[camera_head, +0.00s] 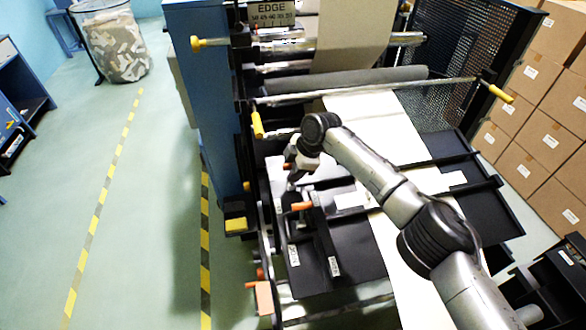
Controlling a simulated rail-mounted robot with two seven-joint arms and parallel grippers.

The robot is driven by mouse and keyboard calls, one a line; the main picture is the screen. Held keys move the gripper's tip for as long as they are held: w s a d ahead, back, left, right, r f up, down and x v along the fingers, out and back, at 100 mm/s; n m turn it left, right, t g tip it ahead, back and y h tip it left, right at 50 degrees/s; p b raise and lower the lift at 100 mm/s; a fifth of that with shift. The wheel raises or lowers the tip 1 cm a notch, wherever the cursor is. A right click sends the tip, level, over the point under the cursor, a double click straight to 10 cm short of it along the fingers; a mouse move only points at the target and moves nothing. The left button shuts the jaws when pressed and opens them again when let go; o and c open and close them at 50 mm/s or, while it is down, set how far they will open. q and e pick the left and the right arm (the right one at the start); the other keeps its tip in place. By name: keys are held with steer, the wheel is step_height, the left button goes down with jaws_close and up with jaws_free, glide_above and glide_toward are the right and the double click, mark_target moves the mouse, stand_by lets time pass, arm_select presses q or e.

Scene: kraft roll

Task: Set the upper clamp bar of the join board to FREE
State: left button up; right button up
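The join board (350,262) is a dark panel low on the machine, with a pale web lying across it. Its upper part has a dark bar (468,190) running across, partly hidden by my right arm. An orange-ended handle (301,206) sticks out at the board's left side. My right gripper (291,176) is at the board's upper left, just above that handle in the picture. Its fingers are small and partly hidden, so I cannot tell whether they are open or touching anything. My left gripper is not in view.
A blue machine column (206,100) stands left of the board. A grey roller (345,82) and a bar with yellow handles (257,124) lie above it. Cartons (545,135) are stacked at right. A wire bin (113,45) stands back left. The left floor is mostly clear.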

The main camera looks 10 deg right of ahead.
jaws_close()
